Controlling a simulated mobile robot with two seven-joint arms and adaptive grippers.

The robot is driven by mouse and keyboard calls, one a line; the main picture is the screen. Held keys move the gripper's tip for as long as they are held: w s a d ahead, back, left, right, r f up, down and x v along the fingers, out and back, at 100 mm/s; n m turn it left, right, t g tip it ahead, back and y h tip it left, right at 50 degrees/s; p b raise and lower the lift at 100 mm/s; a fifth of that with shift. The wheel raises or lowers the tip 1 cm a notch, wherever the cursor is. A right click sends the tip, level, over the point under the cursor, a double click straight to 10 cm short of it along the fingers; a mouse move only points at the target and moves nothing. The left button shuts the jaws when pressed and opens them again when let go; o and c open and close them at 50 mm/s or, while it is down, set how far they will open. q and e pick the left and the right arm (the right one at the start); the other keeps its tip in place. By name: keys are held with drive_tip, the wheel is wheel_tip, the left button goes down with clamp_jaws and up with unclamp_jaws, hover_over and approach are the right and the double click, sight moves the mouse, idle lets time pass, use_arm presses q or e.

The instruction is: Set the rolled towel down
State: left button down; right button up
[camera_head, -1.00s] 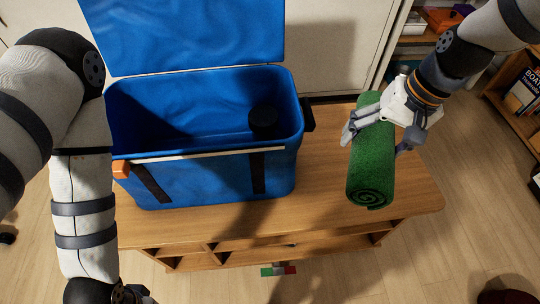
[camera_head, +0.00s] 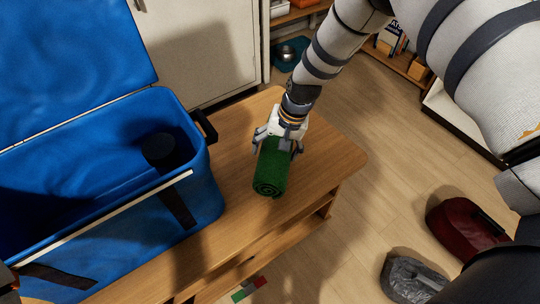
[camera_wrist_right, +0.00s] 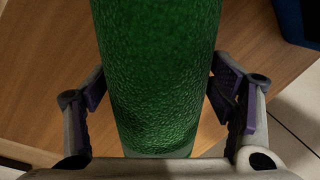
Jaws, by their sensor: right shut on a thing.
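The rolled green towel (camera_head: 270,172) is over the wooden bench top (camera_head: 318,158), to the right of the blue cooler. Its spiral end faces the head camera. My right gripper (camera_head: 277,146) reaches down from behind and is shut on the towel's far part. In the right wrist view the towel (camera_wrist_right: 155,75) runs between the two fingers, with wood behind it. I cannot tell whether its underside touches the bench. My left gripper is out of view.
The open blue cooler (camera_head: 120,225) takes up the bench's left side, with a dark round object (camera_head: 160,150) inside. Bare wood surrounds the towel. A dark red bag (camera_head: 465,228) and a grey bag (camera_head: 410,278) lie on the floor at right.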

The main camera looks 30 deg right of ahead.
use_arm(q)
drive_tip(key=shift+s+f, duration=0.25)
use_arm(e)
drive_tip(key=shift+d+x, duration=0.15)
drive_tip(key=shift+x, duration=0.55)
drive_tip(key=shift+d+x, duration=0.1)
drive_tip(key=shift+x, duration=0.6)
drive_tip(key=shift+s+f, duration=0.15)
drive_tip(key=shift+s, duration=0.05)
drive_tip(key=shift+f, duration=0.2)
drive_tip(key=o, duration=1.4)
drive_tip(key=shift+r, duration=0.1)
drive_tip(key=shift+c, duration=0.2)
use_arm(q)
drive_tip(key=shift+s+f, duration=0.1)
use_arm(e)
drive_tip(key=p+v, duration=0.2)
drive_tip(key=v, duration=1)
drive_tip(key=shift+r, duration=0.25)
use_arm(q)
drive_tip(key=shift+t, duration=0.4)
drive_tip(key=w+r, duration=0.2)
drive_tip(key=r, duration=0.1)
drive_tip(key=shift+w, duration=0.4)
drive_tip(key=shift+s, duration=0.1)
use_arm(e)
drive_tip(key=shift+s+f, duration=0.1)
drive_tip(key=shift+f, duration=0.05)
